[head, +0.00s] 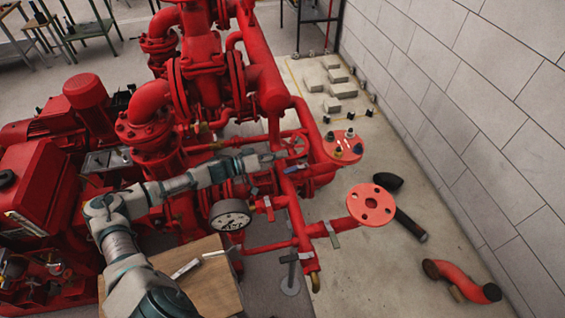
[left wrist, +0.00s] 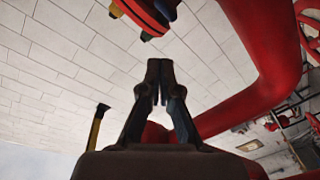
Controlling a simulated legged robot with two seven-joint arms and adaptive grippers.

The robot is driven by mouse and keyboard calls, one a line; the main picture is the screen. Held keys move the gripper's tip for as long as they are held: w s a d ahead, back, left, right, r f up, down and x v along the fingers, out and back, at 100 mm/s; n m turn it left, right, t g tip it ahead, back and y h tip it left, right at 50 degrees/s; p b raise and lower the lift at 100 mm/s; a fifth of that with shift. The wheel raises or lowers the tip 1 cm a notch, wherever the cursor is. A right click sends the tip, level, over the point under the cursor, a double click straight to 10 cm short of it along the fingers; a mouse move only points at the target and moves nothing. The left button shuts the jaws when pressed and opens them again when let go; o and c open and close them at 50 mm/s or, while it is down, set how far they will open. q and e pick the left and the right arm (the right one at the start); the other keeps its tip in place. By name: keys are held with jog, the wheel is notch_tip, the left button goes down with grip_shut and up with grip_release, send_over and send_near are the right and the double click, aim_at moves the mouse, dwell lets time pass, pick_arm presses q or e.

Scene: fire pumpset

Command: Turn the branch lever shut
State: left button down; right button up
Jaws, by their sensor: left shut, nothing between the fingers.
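The red pipework (head: 262,70) carries several small valves. One short grey lever (head: 333,235) sits on the lower branch pipe, left of the flat red flange (head: 370,205). I cannot tell which one is the branch lever. My left gripper (head: 282,155) reaches in from the left, beside the upper red branch near the flange with coloured bolts (head: 343,146). In the left wrist view its fingers (left wrist: 160,85) are together and empty, with a red pipe (left wrist: 265,95) to their right. My right gripper is not in view.
A round gauge (head: 230,215) stands below my left forearm. A wooden board (head: 205,280) is at the lower left. Loose pipe pieces (head: 465,282) and grey blocks (head: 342,90) lie on the floor. A pale block wall (head: 480,90) bounds the right.

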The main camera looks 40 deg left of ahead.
aim_at(280, 171)
pick_arm(q)
jog(key=s+a+f+n+g+h+b, duration=0.1)
jog(key=s+a+f+n, duration=0.2)
jog(key=a+n, duration=0.15)
jog(key=s+a+f+n+h, duration=0.1)
jog(key=s+a+f+n, duration=0.15)
jog(key=a+n, duration=0.2)
jog(key=shift+m, duration=0.3)
jog(key=b+x, duration=0.2)
jog(key=x, duration=0.7)
jog(key=shift+d+r, duration=0.1)
jog(key=shift+d, duration=0.05)
jog(key=s+d, duration=0.2)
jog(key=d, duration=0.1)
jog(key=shift+d+r, duration=0.1)
jog(key=shift+d, duration=0.15)
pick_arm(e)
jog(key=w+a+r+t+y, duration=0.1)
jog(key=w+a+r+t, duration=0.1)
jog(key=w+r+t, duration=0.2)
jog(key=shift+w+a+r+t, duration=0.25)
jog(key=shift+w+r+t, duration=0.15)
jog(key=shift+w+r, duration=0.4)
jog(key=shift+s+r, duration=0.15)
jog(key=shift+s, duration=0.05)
